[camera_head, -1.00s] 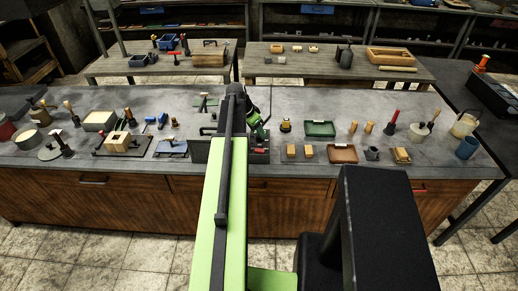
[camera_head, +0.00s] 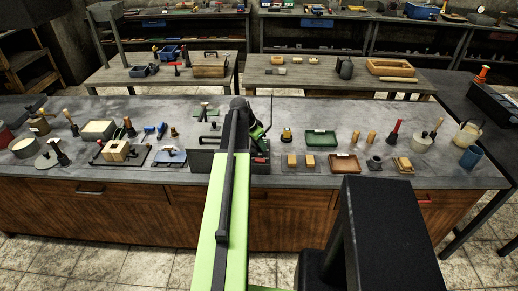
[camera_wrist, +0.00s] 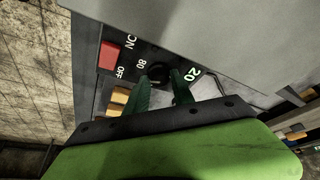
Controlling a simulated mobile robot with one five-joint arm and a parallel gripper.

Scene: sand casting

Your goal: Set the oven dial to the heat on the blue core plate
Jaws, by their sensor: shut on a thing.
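In the wrist view, my gripper (camera_wrist: 162,82) has its two dark green fingers closed around the black oven dial (camera_wrist: 157,70). The dial sits on a dark panel with white numbers; 80 and 20 are readable, and the fingers hide others. The dial's pointer cannot be made out. In the head view, the grey oven (camera_head: 203,160) stands at the front of the bench, partly behind my arm. A small blue plate (camera_head: 171,163) lies on the bench left of the oven; any marking on it is too small to read.
A red switch (camera_wrist: 109,56) marked ON and OFF sits beside the dial. A green tray (camera_head: 321,138) and a brown tray (camera_head: 344,163) lie right of my arm. A mould box (camera_head: 117,150) and several tools crowd the bench on the left.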

